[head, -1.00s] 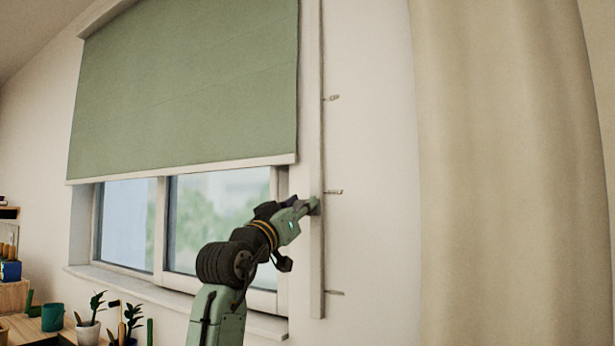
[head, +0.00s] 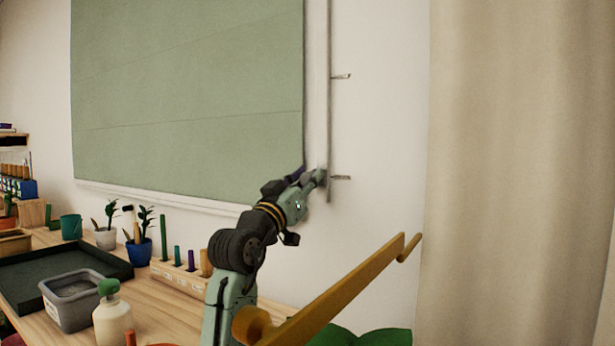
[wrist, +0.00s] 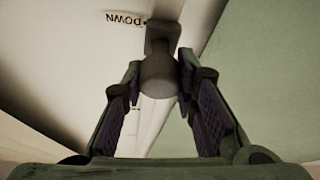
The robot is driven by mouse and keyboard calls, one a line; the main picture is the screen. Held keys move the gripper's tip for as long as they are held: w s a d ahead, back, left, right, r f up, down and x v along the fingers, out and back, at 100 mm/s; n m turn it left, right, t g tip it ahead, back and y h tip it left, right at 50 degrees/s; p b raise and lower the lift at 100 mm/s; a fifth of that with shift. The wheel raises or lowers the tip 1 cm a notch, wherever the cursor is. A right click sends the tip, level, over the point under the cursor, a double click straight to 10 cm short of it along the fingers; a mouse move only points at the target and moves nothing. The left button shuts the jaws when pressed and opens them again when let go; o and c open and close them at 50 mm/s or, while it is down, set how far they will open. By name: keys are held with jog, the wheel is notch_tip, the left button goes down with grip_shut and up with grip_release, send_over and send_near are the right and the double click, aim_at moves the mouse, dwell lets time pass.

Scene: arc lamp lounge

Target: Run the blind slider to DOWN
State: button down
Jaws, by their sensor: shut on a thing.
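The green blind (head: 190,90) hangs low and covers the window, its lower edge near the sill. The slider track (head: 329,90) runs down the wall at its right. My gripper (head: 319,176) is at the track's lower end, level with the lower tick mark (head: 341,178). In the wrist view, my gripper (wrist: 160,66) is shut on the grey round slider knob (wrist: 158,82), which sits between its fingers. The DOWN label (wrist: 125,19) reads upside down, close beside the knob's mount (wrist: 161,36). In the head view the knob is hidden by the fingers.
A beige curtain (head: 520,150) hangs at the right. A yellow-brown bar (head: 345,290) crosses in front, right of my arm. The wooden table (head: 165,312) holds a dark tray (head: 25,285), a grey tub (head: 62,312), a bottle (head: 113,322), potted plants and a peg block (head: 180,278).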

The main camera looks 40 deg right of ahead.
jog(key=shift+s+d+f, duration=0.1)
jog(key=shift+d+f, duration=0.05)
jog(key=shift+f, duration=0.25)
jog(key=c, duration=1.6)
grip_release()
jog(key=shift+c, duration=0.2)
jog(key=o, duration=0.4)
jog(key=shift+r, duration=0.15)
jog(key=shift+c, duration=0.2)
jog(key=v, duration=1.2)
